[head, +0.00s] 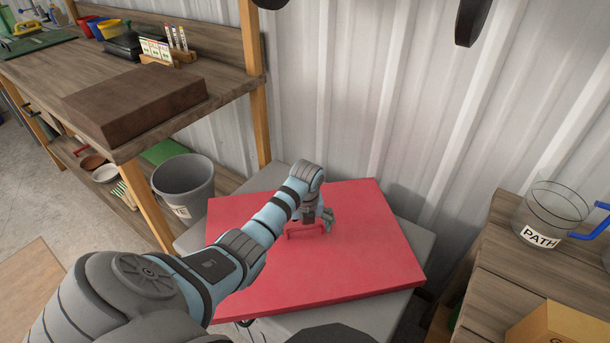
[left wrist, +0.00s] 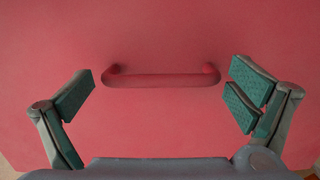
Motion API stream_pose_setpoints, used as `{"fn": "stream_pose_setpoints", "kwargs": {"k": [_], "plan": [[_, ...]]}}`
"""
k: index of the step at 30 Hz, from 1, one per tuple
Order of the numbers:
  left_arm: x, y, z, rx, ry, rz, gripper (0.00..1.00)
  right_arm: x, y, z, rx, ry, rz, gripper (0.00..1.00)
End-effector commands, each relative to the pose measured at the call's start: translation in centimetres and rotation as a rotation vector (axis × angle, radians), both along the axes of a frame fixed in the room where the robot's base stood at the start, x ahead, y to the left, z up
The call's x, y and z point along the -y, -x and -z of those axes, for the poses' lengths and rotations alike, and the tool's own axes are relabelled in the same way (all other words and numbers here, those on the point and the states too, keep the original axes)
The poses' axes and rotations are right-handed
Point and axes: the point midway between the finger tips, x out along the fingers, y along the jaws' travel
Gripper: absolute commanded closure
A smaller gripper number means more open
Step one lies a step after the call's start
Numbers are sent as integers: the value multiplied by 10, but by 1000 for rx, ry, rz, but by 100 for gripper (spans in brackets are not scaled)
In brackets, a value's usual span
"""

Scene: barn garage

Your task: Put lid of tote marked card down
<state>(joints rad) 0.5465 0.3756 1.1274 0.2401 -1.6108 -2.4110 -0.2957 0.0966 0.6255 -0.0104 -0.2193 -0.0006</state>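A flat red lid (head: 370,265) with a red bar handle (head: 303,231) lies over a grey body (head: 405,225). I cannot tell if the lid rests fully on it, and no card marking is readable. My left gripper (head: 322,219) is over the lid beside the handle. In the left wrist view, the handle (left wrist: 162,81) stands ahead of and between the spread fingers of the left gripper (left wrist: 160,97). The fingers are open, empty and apart from the handle. My right gripper is not in view.
A wooden workbench (head: 215,75) with a brown block (head: 135,100) stands at left. A grey bin (head: 183,185) stands below it. At right, a wooden shelf (head: 510,265) holds a clear container marked PATH (head: 545,215). A corrugated wall (head: 400,100) closes the back.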

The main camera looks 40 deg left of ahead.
Motion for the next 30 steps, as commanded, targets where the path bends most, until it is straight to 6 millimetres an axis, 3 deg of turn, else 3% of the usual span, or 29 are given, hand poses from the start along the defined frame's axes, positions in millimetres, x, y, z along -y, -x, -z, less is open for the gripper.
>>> {"fn": "stream_pose_setpoints", "kwargs": {"k": [8,21,30], "plan": [[0,0,-6,1,-1,0,0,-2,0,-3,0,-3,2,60],[9,7,-112,2,-1,0,0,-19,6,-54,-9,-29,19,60],[11,9,-120,0,0,-1,0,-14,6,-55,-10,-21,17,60]]}}
